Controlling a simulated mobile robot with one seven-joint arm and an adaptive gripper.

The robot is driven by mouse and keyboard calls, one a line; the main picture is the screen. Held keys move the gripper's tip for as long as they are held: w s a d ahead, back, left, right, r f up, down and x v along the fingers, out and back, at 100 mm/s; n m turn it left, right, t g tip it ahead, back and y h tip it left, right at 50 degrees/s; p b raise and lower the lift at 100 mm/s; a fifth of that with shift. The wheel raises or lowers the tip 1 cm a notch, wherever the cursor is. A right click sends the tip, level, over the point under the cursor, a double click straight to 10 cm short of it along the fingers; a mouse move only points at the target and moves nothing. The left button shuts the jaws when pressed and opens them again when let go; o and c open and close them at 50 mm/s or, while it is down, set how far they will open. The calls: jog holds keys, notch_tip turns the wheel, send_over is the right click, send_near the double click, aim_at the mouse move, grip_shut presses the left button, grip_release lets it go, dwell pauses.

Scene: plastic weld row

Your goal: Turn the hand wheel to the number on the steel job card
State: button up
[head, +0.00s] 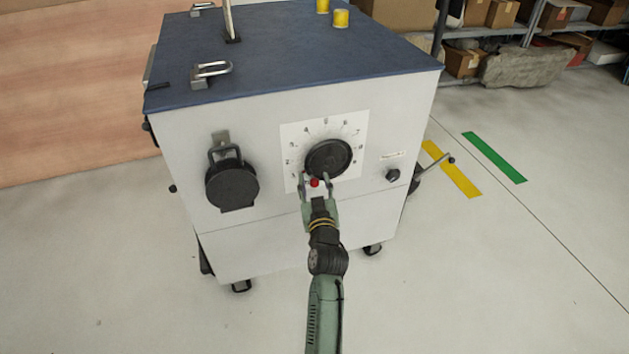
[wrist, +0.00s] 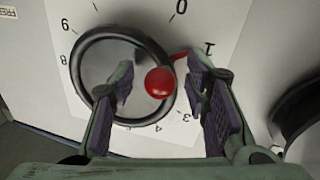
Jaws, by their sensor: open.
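The black hand wheel (head: 329,157) is on a white number dial (head: 293,135) on the cabinet's front. Its rim also shows in the wrist view (wrist: 88,50), where the dial appears turned. A red ball knob (wrist: 160,82) sits between my open fingers, with a gap visible at least on the right. A short red mark (wrist: 180,55) points near the 1. My gripper (head: 316,184) is at the wheel's lower left, and its fingers show in the wrist view (wrist: 160,85). Part of the dial is hidden behind my fingers. I cannot make out a steel job card.
A black round fitting (head: 232,186) hangs left of the dial. A small black knob (head: 393,175) and a label (head: 392,155) are to the right. Two yellow cylinders (head: 341,19) and metal handles (head: 211,73) are on the blue top. The floor in front is clear.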

jog(key=shift+w, duration=0.15)
jog(key=shift+c, duration=0.4)
jog(key=c, duration=0.5)
grip_shut()
jog(key=shift+d, duration=0.15)
